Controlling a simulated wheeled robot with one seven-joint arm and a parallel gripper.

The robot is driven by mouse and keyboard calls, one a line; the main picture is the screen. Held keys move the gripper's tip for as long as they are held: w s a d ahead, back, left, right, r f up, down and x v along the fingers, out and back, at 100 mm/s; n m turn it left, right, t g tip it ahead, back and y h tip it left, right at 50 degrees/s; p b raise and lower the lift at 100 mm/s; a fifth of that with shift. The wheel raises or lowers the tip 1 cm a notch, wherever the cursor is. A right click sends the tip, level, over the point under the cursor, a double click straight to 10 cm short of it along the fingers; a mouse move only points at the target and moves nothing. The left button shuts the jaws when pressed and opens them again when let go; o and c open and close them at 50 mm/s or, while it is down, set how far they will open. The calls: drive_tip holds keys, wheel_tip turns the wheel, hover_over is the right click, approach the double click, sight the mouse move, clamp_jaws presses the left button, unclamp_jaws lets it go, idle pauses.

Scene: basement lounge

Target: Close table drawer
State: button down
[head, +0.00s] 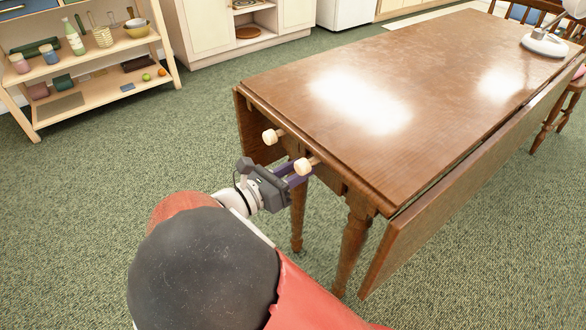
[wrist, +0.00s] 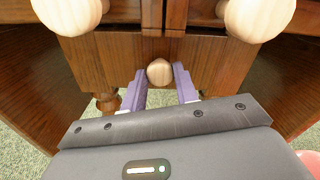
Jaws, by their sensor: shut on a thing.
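The wooden table (head: 400,75) has pale round knobs at its near end. Two of them, the left knob (head: 270,136) and the right knob (head: 305,165), show in the head view. In the wrist view they are large at the top left (wrist: 70,14) and top right (wrist: 257,16). A smaller round knob (wrist: 159,71) sits lower between them on a brown wooden front (wrist: 205,62). My gripper (wrist: 159,78) has its purple fingers on either side of this smaller knob and is shut on it. In the head view my gripper (head: 298,180) hides that knob. How far any drawer stands out is unclear.
Drop leaves hang at the table's sides, the right one (head: 470,180) long and slanted. Turned table legs (head: 352,250) stand below my gripper. A shelf with jars (head: 85,60) is at the back left. Green carpet (head: 130,165) is clear on the left.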

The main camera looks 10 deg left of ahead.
drive_tip(key=c, duration=1.1)
unclamp_jaws()
drive_tip(key=shift+w+d, duration=0.15)
drive_tip(key=shift+w, duration=0.05)
drive_tip(key=shift+o, duration=0.2)
drive_tip(key=v, duration=0.7)
drive_tip(key=shift+s+a, duration=0.25)
drive_tip(key=shift+a, duration=0.05)
